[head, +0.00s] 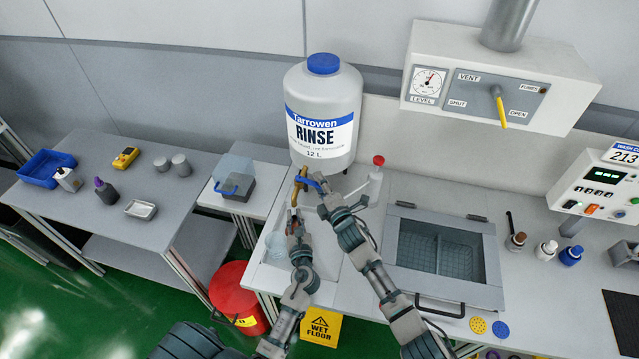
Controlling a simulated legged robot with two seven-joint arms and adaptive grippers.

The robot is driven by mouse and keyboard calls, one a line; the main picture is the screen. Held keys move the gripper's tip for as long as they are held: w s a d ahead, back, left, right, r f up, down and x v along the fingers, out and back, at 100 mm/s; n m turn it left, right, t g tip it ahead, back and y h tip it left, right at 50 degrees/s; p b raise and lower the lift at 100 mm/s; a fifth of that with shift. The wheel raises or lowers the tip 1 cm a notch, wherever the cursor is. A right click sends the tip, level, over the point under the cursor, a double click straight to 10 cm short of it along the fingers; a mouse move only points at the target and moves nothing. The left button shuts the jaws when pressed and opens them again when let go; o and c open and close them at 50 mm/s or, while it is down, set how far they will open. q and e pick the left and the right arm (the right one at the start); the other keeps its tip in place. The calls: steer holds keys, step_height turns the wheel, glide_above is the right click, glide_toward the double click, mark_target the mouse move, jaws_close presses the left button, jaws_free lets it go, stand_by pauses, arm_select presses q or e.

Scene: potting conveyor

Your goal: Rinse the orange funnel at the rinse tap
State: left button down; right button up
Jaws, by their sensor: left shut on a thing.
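My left gripper (293,214) is just below the tap spout. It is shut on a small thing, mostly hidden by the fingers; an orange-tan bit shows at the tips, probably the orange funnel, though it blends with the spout. My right gripper (322,194) is at the blue lever, touching or very close to it. Its fingers are too small and overlapped to tell open from shut. I cannot make out any water stream.
A pale translucent vessel (275,243) is left of my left gripper. A red bin (236,290) and wet-floor sign (321,327) stand below. The left table (100,235) has free room.

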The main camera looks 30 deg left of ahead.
steer(key=shift+s+d, duration=0.3)
steer(key=shift+s, duration=0.3)
steer(key=w+d+v, duration=0.1)
steer(key=v, duration=1)
steer(key=shift+m+t+h, duration=0.5)
steer(key=shift+t+h, duration=0.1)
steer(key=shift+t, duration=0.1)
steer(key=shift+w+a+r, duration=0.1)
steer(key=shift+w+a, duration=0.85)
steer(key=shift+a, duration=0.9)
steer(key=shift+w+a+f, duration=0.1)
steer(key=shift+w+a, duration=0.9)
steer(key=shift+a, duration=0.8)
steer(key=shift+w+a+r, duration=0.1)
steer(key=shift+w+a, duration=0.85)
steer(key=shift+a, duration=0.9)
jaws_close()
steer(key=shift+s, duration=0.1)
